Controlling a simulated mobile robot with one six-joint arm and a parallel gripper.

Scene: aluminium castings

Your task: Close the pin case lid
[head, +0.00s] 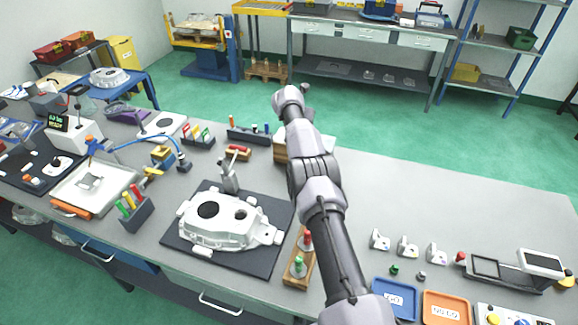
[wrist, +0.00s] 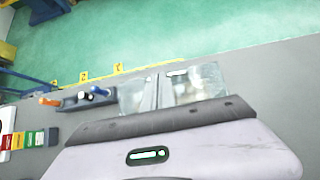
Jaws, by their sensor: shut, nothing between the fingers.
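A wooden-looking case, apparently the pin case (head: 281,150), stands at the back of the bench, partly hidden behind my arm. Its lid position cannot be made out in the head view. In the wrist view, clear, glassy panels (wrist: 202,84) show just beyond my gripper's pale housing; they may be part of the case's lid. My gripper (wrist: 157,92) appears as narrow grey fingers close together between these panels, shut and empty. Whether the fingertips touch the panels cannot be told. In the head view the fingers are hidden behind my raised arm.
A dark rack (head: 249,134) with coloured handles stands left of the case. A white casting (head: 222,222) lies on a dark mat in front. A wooden stand (head: 299,262) with red and green plugs is close to my arm.

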